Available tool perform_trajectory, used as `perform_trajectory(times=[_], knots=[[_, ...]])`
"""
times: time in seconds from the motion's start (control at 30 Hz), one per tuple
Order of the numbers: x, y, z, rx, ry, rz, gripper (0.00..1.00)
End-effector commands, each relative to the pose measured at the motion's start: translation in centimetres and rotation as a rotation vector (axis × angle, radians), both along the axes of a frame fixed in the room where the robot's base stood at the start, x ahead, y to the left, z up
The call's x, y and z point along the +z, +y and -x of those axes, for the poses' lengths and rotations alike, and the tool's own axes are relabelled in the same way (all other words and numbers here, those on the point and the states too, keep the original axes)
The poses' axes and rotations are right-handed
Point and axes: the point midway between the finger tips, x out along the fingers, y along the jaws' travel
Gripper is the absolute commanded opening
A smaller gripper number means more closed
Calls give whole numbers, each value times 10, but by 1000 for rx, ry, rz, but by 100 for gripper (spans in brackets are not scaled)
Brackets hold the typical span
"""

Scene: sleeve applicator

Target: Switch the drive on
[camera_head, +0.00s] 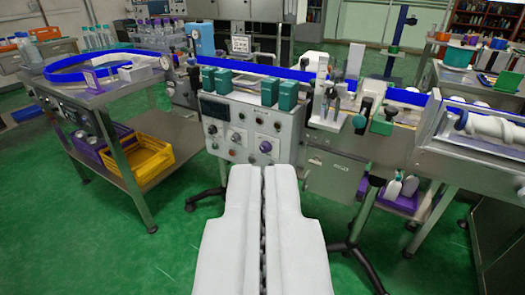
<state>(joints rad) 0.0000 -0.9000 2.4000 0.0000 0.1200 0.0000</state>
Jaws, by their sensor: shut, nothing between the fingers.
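The sleeve applicator's grey control panel (238,128) faces me at the middle of the view. It carries several knobs and buttons, among them a purple knob (266,147) at its lower right, and a dark display (215,108) at its upper left. I cannot tell from here which control is the drive switch. My gripper (264,168) is shut and empty, its two white fingers side by side. Its tips overlap the lower edge of the panel in the picture, and the gap in depth is hard to judge. The fingers hide what lies below the panel there.
A steel table (110,95) with a yellow crate (147,160) on its lower shelf stands at the left. A grey cabinet (333,175) is right of the panel, with a white auger (490,128) farther right. Black stand legs reach the green floor (130,250), which is mostly clear in front.

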Motion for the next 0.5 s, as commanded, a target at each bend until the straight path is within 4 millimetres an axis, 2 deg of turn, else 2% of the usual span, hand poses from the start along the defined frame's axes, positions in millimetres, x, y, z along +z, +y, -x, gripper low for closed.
perform_trajectory(times=[0.03,0.17,0.3,0.5], knots=[[0,0,0,0,0,0,6],[0,1,-7,4,0,-3,31],[0,6,-33,17,-5,-18,57],[-3,15,-87,34,-23,-50,57]])
